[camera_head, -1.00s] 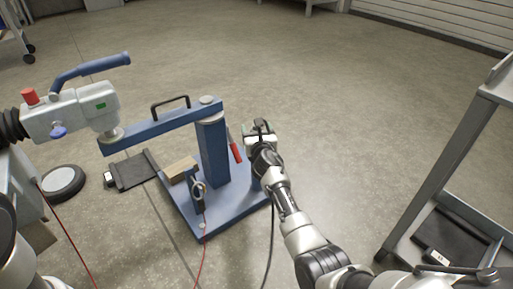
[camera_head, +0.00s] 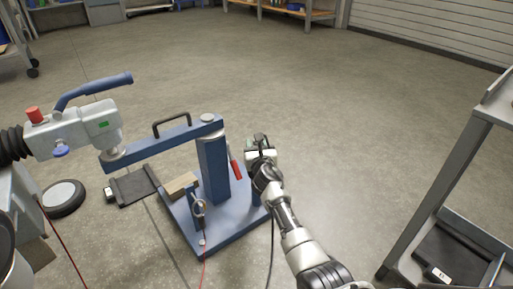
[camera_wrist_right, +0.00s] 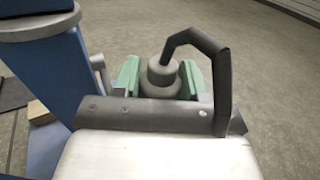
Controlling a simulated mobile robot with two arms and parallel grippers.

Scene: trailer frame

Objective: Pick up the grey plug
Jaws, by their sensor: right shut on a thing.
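The grey plug (camera_wrist_right: 160,76) is a stepped, rounded grey piece between the green-padded fingers of my right gripper (camera_wrist_right: 160,80) in the right wrist view. The fingers are shut on it, one on each side. In the head view my right gripper (camera_head: 262,146) is beside the blue post of the stand, at the stand's right side. The plug is too small there to make out clearly. My left gripper is not in view.
The blue stand (camera_head: 214,165) has a base plate, an arm and a black handle. A grey coupling head (camera_head: 85,128) with a blue lever is at left. A dark cable (camera_head: 271,240) hangs below my right gripper. A metal rack (camera_head: 440,185) stands at right. Floor beyond is clear.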

